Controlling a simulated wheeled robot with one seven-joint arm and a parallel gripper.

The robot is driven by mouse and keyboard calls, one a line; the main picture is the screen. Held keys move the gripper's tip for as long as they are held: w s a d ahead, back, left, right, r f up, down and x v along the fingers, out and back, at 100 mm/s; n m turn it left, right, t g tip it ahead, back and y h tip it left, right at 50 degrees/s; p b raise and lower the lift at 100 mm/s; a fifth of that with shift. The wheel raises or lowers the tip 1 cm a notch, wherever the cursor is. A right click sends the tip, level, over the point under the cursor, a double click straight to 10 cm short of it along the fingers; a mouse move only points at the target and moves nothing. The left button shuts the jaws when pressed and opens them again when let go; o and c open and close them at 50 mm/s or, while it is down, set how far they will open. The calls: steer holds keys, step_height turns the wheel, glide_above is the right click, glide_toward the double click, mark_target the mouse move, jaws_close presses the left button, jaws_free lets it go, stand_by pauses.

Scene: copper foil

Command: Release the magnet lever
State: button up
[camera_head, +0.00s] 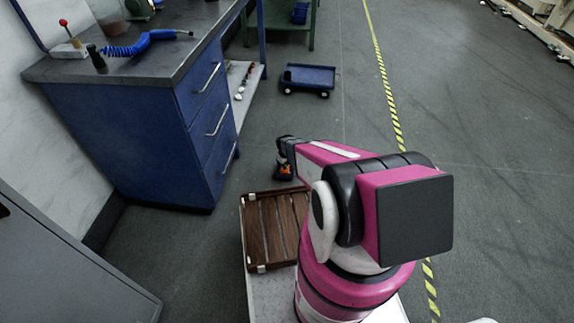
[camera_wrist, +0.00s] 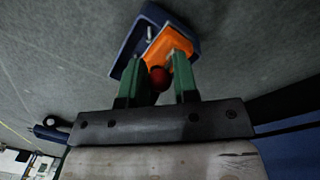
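A small lever with a red knob (camera_head: 63,22) stands on a pale block on the bench in the head view; I cannot tell whether it is the magnet lever. In the wrist view, a red ball (camera_wrist: 158,78) sits between the green fingers of my gripper (camera_wrist: 157,65). An orange and blue thing (camera_wrist: 172,42) lies beyond and partly behind the fingertips. Its small orange part (camera_head: 286,176) shows low beside my arm in the head view. The fingers are apart, but whether they press on the ball or the orange part cannot be made out.
A blue drawer cabinet (camera_head: 205,130) stands left of my arm under the grey worktop (camera_head: 150,62). A wooden slatted crate (camera_head: 268,228) lies near my base. A blue cart (camera_head: 308,78) stands farther off.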

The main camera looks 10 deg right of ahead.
jaws_close()
steer(key=shift+d+f+y, duration=0.1)
steer(key=shift+d+y, duration=0.2)
steer(key=shift+y, duration=0.5)
steer(key=shift+t, duration=0.3)
steer(key=shift+o, duration=2.4)
jaws_free()
steer(key=shift+s, duration=0.1)
step_height(320, 180, up, 11)
steer(key=shift+s+d+f, duration=0.15)
steer(key=shift+s+d, duration=0.2)
steer(key=shift+s, duration=0.1)
